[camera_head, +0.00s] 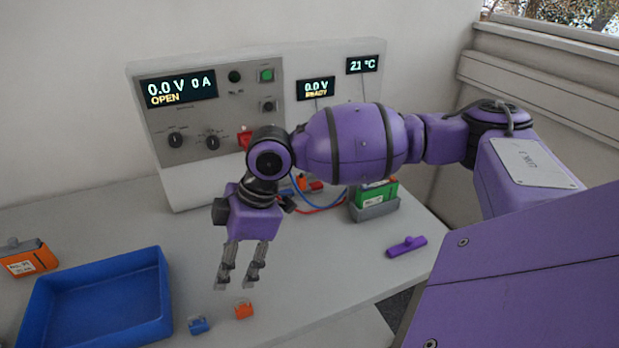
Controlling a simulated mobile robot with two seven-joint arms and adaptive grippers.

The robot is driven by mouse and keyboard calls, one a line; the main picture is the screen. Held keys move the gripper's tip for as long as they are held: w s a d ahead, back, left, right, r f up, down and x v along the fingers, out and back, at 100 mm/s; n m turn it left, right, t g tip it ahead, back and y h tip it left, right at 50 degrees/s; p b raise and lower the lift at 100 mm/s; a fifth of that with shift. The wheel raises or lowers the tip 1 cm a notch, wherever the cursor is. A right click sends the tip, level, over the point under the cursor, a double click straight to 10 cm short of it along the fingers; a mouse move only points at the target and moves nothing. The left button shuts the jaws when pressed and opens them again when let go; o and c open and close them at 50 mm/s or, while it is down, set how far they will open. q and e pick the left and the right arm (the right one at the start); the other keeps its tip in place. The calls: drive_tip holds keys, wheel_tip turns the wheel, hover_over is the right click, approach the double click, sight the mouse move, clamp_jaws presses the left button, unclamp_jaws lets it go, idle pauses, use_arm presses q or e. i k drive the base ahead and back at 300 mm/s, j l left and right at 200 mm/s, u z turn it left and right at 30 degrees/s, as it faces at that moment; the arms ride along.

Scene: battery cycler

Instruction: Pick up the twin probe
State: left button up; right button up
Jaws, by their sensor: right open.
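A small purple bar with a raised nub (406,246) lies on the right part of the table; it looks like the twin probe, but its tips cannot be made out. My right gripper (240,280) points down over the table's middle, left of the purple bar and well apart from it. Its two grey fingers are spread with nothing between them. My left gripper is not in view.
A blue tray (52,283) and an orange battery (30,262) are at left. A blue clip (198,325) and an orange clip (243,310) lie near the front edge. A green battery (372,194) sits in a grey holder (376,211). The cycler panel (190,115) stands behind.

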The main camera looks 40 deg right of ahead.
sight(313, 188)
drive_tip(key=i+l, duration=0.1)
drive_tip(key=l, duration=0.25)
drive_tip(key=i+l, duration=0.15)
drive_tip(key=l, duration=0.2)
drive_tip(key=i+l, duration=0.1)
drive_tip(key=l, duration=0.2)
drive_tip(key=i+l, duration=0.15)
drive_tip(key=l, duration=0.2)
drive_tip(key=i+l, duration=0.1)
drive_tip(key=l, duration=0.25)
